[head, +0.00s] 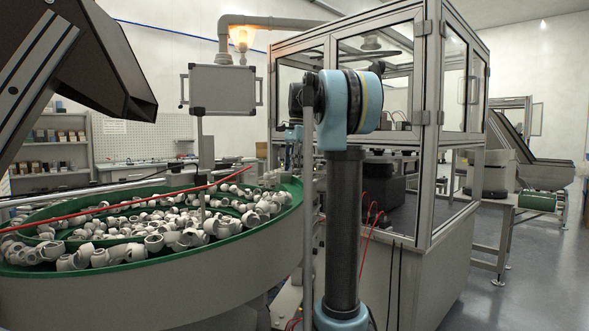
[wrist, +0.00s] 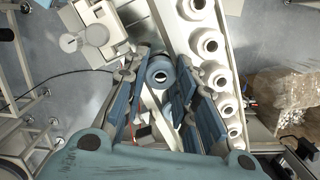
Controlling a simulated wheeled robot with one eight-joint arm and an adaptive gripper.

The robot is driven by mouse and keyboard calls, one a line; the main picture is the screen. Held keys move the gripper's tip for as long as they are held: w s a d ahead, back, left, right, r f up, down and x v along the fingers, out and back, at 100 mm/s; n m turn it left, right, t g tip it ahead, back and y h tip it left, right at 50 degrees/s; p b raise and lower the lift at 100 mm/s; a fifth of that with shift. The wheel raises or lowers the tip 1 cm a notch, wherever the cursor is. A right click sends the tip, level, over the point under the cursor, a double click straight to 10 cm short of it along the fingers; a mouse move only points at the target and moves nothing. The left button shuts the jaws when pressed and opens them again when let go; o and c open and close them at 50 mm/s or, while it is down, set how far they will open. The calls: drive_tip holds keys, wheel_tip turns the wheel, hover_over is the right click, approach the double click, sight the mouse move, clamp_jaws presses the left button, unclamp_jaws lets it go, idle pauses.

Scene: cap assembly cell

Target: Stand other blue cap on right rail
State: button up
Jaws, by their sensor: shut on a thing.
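In the wrist view my gripper (wrist: 163,66) is shut, with its blue-grey fingers on either side of a blue cap (wrist: 159,74). The cap shows as a round blue-grey ring with a dark hole, between the fingertips. A pale rail (wrist: 173,22) runs down past the right finger, with a row of white ring-shaped parts (wrist: 208,43) along it. I cannot tell whether this is the right rail. The held cap appears to the left of that row. No other blue cap is clearly visible. In the head view my gripper cannot be made out.
A green-rimmed bowl (head: 150,248) full of white parts (head: 187,238) stands at left in the head view. A framed, glazed cell (head: 455,130) is behind my arm. Open grey floor (head: 545,270) lies at right. A wrapped brown stack (wrist: 285,98) is right in the wrist view.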

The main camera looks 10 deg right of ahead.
drive_tip(key=shift+o, duration=0.2)
drive_tip(key=shift+s+f, duration=0.1)
drive_tip(key=shift+f, duration=0.15)
drive_tip(key=shift+o, duration=0.9)
drive_tip(key=shift+s+f, duration=0.1)
drive_tip(key=shift+f, duration=0.05)
drive_tip(key=shift+o, duration=0.6)
drive_tip(key=shift+w+f, duration=0.15)
drive_tip(key=shift+w, duration=0.05)
wheel_tip(320, 180, up, 13)
drive_tip(key=d, duration=0.1)
drive_tip(key=shift+w+d+r, duration=0.15)
drive_tip(key=shift+w+r, duration=0.05)
drive_tip(key=shift+w, duration=0.15)
